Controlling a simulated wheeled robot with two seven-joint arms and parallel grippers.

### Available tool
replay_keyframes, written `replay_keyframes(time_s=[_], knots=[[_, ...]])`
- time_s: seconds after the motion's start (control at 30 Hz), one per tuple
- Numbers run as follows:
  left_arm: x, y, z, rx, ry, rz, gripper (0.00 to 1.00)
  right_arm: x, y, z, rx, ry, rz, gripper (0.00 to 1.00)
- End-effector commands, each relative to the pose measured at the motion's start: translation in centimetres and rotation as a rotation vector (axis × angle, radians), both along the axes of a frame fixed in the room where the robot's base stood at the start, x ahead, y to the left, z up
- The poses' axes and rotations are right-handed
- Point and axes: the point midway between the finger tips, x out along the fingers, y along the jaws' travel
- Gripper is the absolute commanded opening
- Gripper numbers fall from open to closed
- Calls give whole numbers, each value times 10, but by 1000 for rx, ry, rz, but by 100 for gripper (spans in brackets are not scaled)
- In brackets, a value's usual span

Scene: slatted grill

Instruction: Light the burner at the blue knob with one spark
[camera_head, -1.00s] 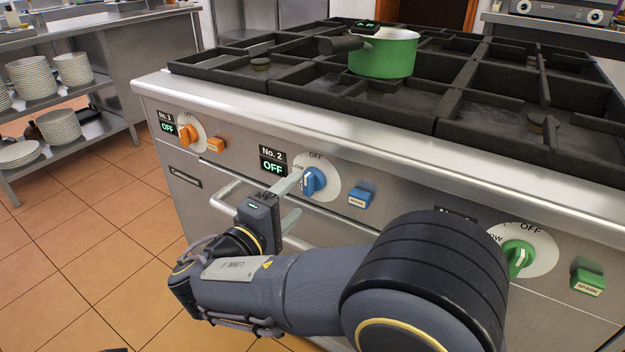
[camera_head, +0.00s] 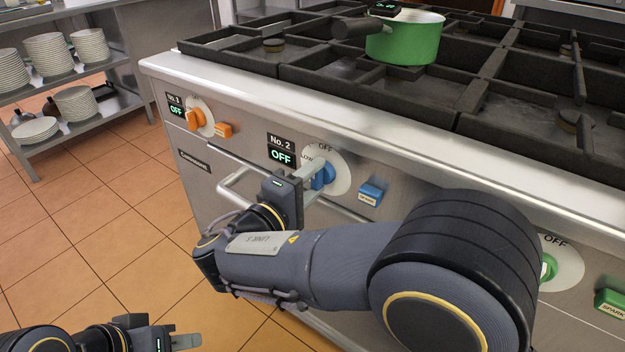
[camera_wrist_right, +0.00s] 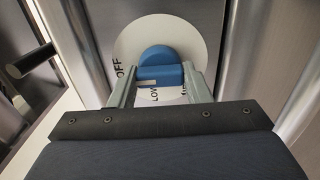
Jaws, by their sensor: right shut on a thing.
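My right gripper (camera_head: 314,181) is shut on the blue knob, with one finger on each side; the right wrist view shows the knob (camera_wrist_right: 160,66) between the fingertips. The OFF and LOW marks show on the dial there. The blue spark button (camera_head: 370,194) is to the right of the dial, untouched. My left gripper (camera_head: 186,341) is low at the bottom left, away from the stove; its finger gap is not clear.
A green pot (camera_head: 405,45) stands on the black grates. An orange knob (camera_head: 195,119) and orange button (camera_head: 219,130) are to the left; a green knob (camera_head: 548,267) and green spark button (camera_head: 611,301) are to the right. A bar handle (camera_head: 233,186) runs below the knobs.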

Motion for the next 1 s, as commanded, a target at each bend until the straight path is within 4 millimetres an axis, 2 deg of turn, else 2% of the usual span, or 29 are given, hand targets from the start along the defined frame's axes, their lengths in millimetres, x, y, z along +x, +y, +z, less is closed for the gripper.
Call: replay_keyframes(time_s=[0.27, 0.7, 1.0], knots=[[0, 0, 13, 0, 0, 0, 36, 0, 0, 3, -54, 39, 0, 21], [0, 0, 61, 0, 0, 0, 36, 0, 0, 5, -319, 231, -1, 21], [0, 0, 87, 0, 0, 0, 36, 0, 0, 3, -478, 347, 0, 21]])
